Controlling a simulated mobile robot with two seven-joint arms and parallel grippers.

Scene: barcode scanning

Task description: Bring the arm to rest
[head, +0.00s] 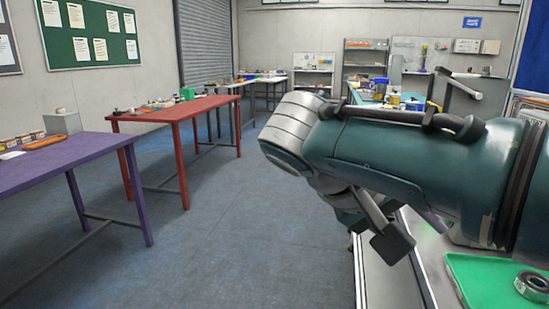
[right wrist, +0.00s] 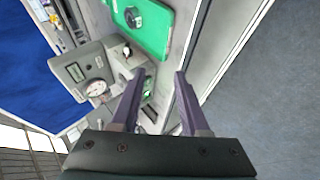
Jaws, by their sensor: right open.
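My right arm (head: 420,165) reaches in from the right in the head view, a thick dark teal limb lying across the picture over a pale bench. My right gripper (right wrist: 158,74) shows in the right wrist view with its two purple-grey fingers apart and nothing between them. In the head view only part of this gripper (head: 388,232) shows, hanging below the arm. It is held above the bench, near its edge. My left gripper is not in view.
A green tray (head: 468,290) with a metal ring (head: 532,285) lies on the bench. A grey device with a dial (right wrist: 94,88) stands near the fingers in the wrist view. A purple table (head: 60,165) and a red table (head: 180,108) stand left; the floor between is clear.

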